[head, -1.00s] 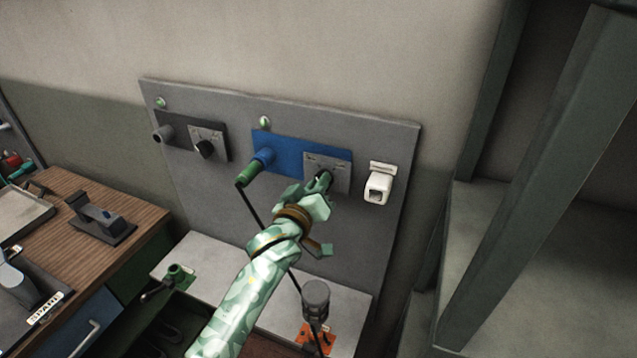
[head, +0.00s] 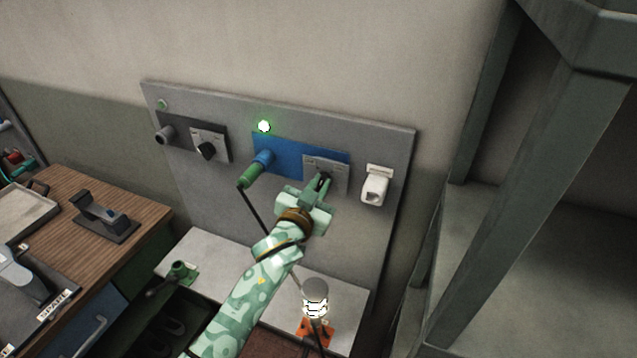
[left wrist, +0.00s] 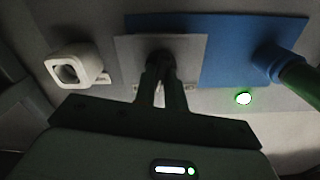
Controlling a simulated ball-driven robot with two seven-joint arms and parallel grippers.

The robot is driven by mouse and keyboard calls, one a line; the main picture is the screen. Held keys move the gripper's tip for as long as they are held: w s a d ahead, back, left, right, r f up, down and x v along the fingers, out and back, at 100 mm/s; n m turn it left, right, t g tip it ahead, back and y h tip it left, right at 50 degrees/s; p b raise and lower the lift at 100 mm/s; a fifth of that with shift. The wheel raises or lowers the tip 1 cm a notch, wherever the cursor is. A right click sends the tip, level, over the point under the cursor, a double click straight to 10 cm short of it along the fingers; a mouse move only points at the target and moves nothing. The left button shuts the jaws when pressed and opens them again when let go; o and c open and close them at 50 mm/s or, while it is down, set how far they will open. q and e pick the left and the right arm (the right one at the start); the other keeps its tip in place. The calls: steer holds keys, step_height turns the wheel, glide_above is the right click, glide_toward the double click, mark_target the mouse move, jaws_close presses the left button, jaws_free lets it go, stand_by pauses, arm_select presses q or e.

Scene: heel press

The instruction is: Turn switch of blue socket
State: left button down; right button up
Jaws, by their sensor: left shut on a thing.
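The blue socket (head: 286,153) is on the grey wall panel, with a green plug (head: 251,175) in its blue outlet. The grey switch plate (head: 341,175) sits at its right end; it also shows in the left wrist view (left wrist: 190,50). My left gripper (head: 322,183) is shut on the dark switch knob (left wrist: 158,62), which its fingers mostly hide. The lamp (head: 264,126) above the blue socket glows bright green, also in the left wrist view (left wrist: 243,98). My right gripper is not in view.
A dark socket (head: 165,134) with a black knob (head: 207,150) is left on the panel. A white holder (head: 374,186) is close right of my gripper. A metal frame (head: 560,150) rises at right.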

arm_select(q)
steer(key=shift+m, duration=2)
steer(key=shift+d, duration=0.1)
steer(key=c, duration=1.5)
jaws_free()
steer(key=shift+o, duration=0.2)
steer(key=shift+s+a, duration=0.2)
steer(key=shift+s, duration=0.25)
steer(key=v, duration=1.5)
steer(key=shift+s, duration=0.2)
